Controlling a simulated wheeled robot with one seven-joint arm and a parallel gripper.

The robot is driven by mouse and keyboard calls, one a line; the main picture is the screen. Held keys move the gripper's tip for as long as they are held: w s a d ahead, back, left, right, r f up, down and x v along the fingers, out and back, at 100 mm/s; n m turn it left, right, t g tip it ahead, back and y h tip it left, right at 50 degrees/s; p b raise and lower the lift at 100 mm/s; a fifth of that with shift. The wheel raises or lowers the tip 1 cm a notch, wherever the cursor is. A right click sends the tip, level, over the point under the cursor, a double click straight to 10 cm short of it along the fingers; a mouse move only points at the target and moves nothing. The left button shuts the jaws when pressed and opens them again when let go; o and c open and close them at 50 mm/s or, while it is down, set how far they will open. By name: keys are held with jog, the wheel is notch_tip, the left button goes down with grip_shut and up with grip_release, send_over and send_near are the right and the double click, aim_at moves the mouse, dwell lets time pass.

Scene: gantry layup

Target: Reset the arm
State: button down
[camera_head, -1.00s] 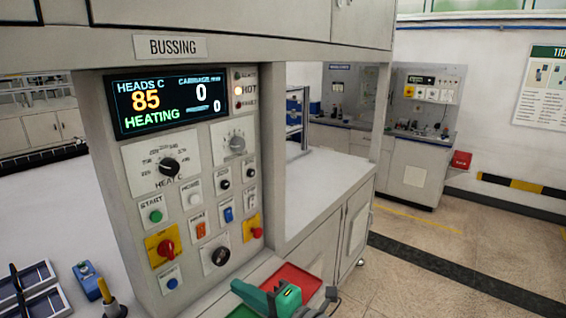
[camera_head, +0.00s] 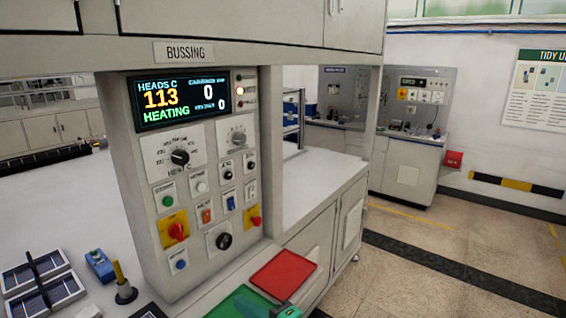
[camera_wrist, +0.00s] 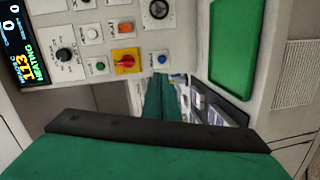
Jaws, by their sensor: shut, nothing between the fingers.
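My gripper shows in the wrist view (camera_wrist: 162,98) as a dark green finger shape beyond a black bar and a broad green body. It is shut, with nothing held. In the head view only a small teal part of my arm shows at the bottom edge, over the green tray (camera_head: 236,303). The control panel (camera_head: 205,270), labelled BUSSING, stands behind it. Its display (camera_head: 182,100) reads 113 and HEATING. It also shows in the wrist view (camera_wrist: 24,55).
A red tray (camera_head: 283,274) lies beside the green one on the ledge below the panel. Solar cell pieces (camera_head: 40,285), a blue device (camera_head: 100,265) and a yellow-handled tool (camera_head: 121,285) are at the left. Open floor (camera_head: 400,275) lies at the right.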

jog(key=s+d+f+m+t+h, duration=0.1)
jog(key=s+d+f+m+h, duration=0.2)
jog(key=f+m, duration=0.35)
jog(key=s+d+f+m+t+h, duration=0.1)
jog(key=s+f+m+h, duration=0.2)
jog(key=s+f+m, duration=0.35)
jog(key=s+d+f+m+t+h, duration=0.1)
jog(key=s+d+f+m+h, duration=0.2)
jog(key=f, duration=0.6)
jog(key=s+d+f+m+h, duration=0.1)
jog(key=s+f+m, duration=0.15)
jog(key=s, duration=0.35)
jog(key=s+d+f+m+h, duration=0.1)
jog(key=s+m+h, duration=0.15)
jog(key=s, duration=0.25)
jog(key=s+r+m, duration=0.3)
jog(key=s+r, duration=0.1)
jog(key=s, duration=1)
jog(key=shift+a+m+t, duration=0.3)
jog(key=shift+m+t, duration=0.1)
